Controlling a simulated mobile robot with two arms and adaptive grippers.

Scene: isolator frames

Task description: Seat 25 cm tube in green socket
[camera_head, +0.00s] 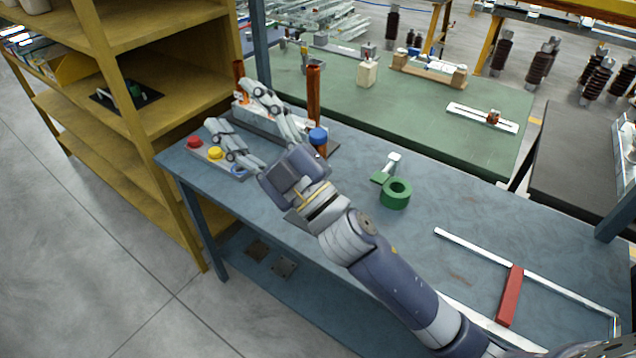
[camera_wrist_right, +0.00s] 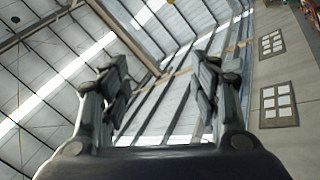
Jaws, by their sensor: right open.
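A green ring-shaped socket (camera_head: 396,193) lies on the blue table, its round hole facing up and empty. A tall brown tube (camera_head: 313,92) stands upright behind my right gripper. A second brown tube (camera_head: 239,70) shows further left, partly hidden by a finger. A shorter brown piece with a blue top (camera_head: 318,137) stands close to the gripper body. I cannot tell which tube is 25 cm. My right gripper (camera_head: 231,106) is open above the table's left end, its fingers spread. The wrist view also shows the gripper (camera_wrist_right: 160,85) with nothing between its fingers. My left gripper is not in view.
Red (camera_head: 194,142) and yellow (camera_head: 215,153) round pieces sit on a plate at the table's left corner. A green-and-white item (camera_head: 387,170) stands beside the socket. A metal frame with a red bar (camera_head: 510,296) lies at right. A yellow shelf (camera_head: 150,190) stands left.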

